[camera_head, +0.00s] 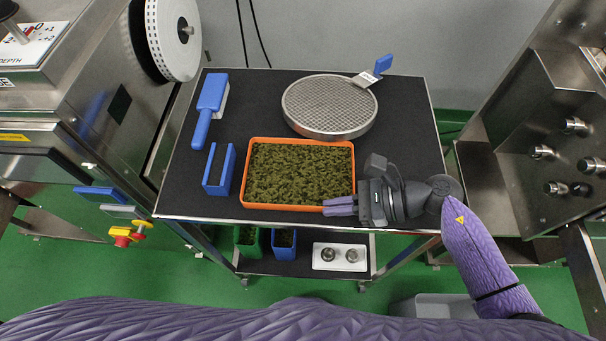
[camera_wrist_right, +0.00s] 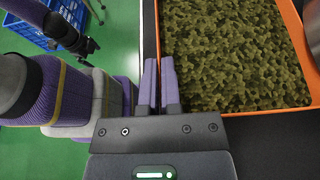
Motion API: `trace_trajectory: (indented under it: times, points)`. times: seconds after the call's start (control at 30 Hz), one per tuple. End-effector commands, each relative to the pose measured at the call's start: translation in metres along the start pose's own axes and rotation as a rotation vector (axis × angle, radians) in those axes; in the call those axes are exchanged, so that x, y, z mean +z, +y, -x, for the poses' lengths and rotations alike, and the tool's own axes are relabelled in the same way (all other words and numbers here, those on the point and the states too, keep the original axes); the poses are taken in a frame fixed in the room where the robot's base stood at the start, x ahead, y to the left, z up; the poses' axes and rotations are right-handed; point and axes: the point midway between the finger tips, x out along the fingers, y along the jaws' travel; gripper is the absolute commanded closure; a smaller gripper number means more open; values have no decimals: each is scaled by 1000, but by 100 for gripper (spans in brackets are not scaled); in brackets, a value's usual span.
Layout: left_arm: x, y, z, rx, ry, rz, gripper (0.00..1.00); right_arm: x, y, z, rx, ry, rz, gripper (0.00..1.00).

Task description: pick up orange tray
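The orange tray (camera_head: 243,172) lies flat on the dark table top, filled with green-brown leaf material. In the right wrist view its orange wall (camera_wrist_right: 157,25) runs down to my fingers. My right gripper (camera_head: 340,205) is at the tray's front right corner, pointing left. Its two purple fingers (camera_wrist_right: 160,85) are close together, one on each side of the front wall, and look shut on it. The wall between the fingers is mostly hidden. A dark end of what looks like my left gripper (camera_wrist_right: 82,45) shows small at the top left of the right wrist view.
A round mesh sieve (camera_head: 330,104) stands behind the tray, with a blue-handled tool (camera_head: 378,70) at its rim. A blue brush (camera_head: 209,108) and a blue U-shaped holder (camera_head: 220,170) lie to the left. Steel machines flank the table. A lower shelf (camera_head: 300,267) holds small containers.

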Motion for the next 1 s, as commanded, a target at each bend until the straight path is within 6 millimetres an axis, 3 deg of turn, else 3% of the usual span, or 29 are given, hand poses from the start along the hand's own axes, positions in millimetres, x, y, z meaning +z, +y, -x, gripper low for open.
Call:
trace_trajectory:
  times: [0.2, 0.27, 0.7, 1.0]
  points:
    - [0, 0, -1, 0, -1, 0, 0, 2, 0, 1, 1, 1, 2, 100]
    - [0, 0, 2, 0, 0, 0, 0, 2, 8, 1, 1, 1, -1, 100]
    - [-2, -1, 19, -2, 4, -2, 0, 3, 120, 2, 4, 0, -4, 100]
    - [-3, -1, 22, -2, 5, -1, 0, 2, 170, 1, 1, -1, -2, 100]
